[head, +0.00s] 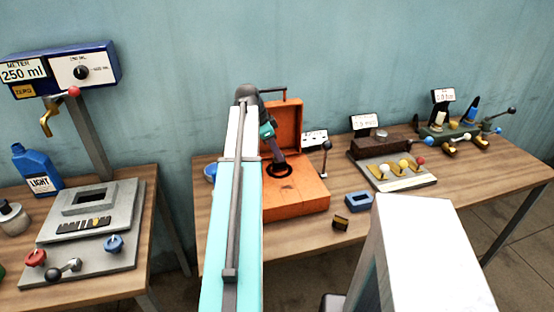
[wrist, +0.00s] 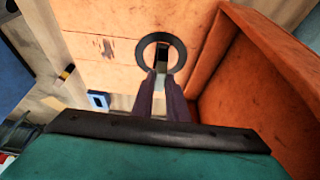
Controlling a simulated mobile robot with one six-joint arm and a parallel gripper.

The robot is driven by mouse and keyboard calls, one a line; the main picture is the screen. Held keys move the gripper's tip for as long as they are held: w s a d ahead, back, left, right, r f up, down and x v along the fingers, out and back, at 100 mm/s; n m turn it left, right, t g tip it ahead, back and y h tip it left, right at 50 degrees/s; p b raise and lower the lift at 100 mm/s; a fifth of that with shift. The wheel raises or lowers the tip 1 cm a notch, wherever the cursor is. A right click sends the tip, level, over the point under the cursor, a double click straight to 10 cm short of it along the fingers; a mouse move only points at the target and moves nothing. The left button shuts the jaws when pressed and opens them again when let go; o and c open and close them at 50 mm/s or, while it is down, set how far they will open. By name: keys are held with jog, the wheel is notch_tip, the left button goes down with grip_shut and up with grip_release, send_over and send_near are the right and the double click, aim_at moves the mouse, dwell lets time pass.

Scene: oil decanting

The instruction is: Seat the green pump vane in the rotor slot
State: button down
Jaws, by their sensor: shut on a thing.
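My gripper (wrist: 162,78) is over the open orange case (head: 312,204), with its two dark fingers closed at the near edge of a black ring (wrist: 143,45). The ring also shows at the gripper's tip in the head view (head: 271,173). It appears held there, seen against the case's orange surface; I cannot tell whether it touches it. I cannot make out a green pump vane in either view. A device with a green base (head: 432,131) stands at the far right, too small to show a rotor slot.
A blue block (head: 351,206) and a small dark-and-yellow piece (head: 340,224) lie right of the case. A grey plate with coloured knobs (head: 422,180) stands further right. The left table holds a blue jug (head: 38,175) and a grey stand (head: 128,200).

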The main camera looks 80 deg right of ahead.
aim_at(277, 162)
jog(key=shift+a+f+p, duration=0.1)
jog(key=shift+f+p, duration=0.4)
jog(key=shift+f, duration=1.15)
jog(key=shift+f, duration=0.15)
jog(key=c, duration=1.7)
grip_release()
jog(key=shift+c, duration=0.2)
jog(key=b+v, duration=0.2)
jog(key=v, duration=1)
jog(key=shift+r, duration=0.25)
jog(key=shift+s, duration=0.1)
